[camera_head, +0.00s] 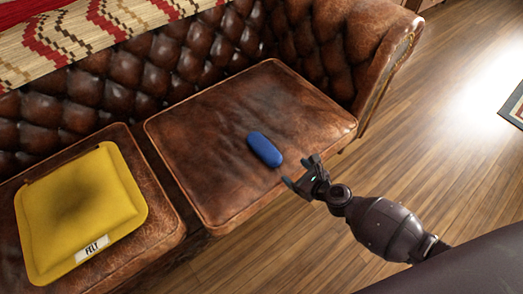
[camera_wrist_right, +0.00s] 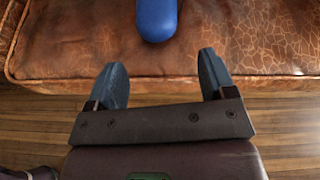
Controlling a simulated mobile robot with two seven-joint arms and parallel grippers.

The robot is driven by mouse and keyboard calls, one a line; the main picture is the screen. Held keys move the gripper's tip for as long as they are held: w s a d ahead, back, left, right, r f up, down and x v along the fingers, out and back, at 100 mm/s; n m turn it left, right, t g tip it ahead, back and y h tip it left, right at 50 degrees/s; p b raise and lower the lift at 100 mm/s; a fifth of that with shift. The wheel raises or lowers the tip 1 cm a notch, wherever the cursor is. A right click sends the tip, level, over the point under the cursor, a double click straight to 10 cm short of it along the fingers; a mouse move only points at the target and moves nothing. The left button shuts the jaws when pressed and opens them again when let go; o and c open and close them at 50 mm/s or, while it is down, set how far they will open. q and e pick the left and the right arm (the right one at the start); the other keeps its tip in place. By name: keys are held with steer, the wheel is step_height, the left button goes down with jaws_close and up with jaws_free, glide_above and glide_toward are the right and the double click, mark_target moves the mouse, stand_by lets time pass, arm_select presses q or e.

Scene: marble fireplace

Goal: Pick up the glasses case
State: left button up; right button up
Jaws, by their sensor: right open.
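The blue glasses case (camera_head: 265,149) lies on the brown leather sofa cushion (camera_head: 220,130), near its front edge. It also shows in the right wrist view (camera_wrist_right: 155,18), cut off by the top edge and ahead of the fingers. My right gripper (camera_head: 297,172) is just to the lower right of the case, by the cushion's front edge. In the right wrist view its two fingers (camera_wrist_right: 162,82) are spread wide with nothing between them. The case is apart from the fingers. My left gripper is not in view.
A yellow cushion (camera_head: 80,205) with a white label lies on the left sofa seat. The tufted backrest (camera_head: 130,75) and armrest (camera_head: 375,50) bound the seat behind and at the right. A patterned throw (camera_head: 70,40) covers the backrest top. Wooden floor (camera_head: 440,150) is clear at the right.

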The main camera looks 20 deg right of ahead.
mark_target(278, 162)
steer(key=x, duration=0.3)
steer(key=shift+w+a+f+b, duration=0.1)
steer(key=shift+w+f+b, duration=0.15)
steer(key=shift+b, duration=0.15)
steer(key=shift+x, duration=0.85)
steer(key=shift+w+a+f+b, duration=0.15)
steer(key=shift+w+a+b, duration=0.2)
steer(key=shift+w, duration=0.25)
steer(key=shift+w+a+f+b, duration=0.2)
steer(key=shift+w+a, duration=0.25)
steer(key=shift+w, duration=0.15)
steer(key=shift+x, duration=0.85)
steer(key=shift+w+r, duration=0.15)
steer(key=c, duration=0.7)
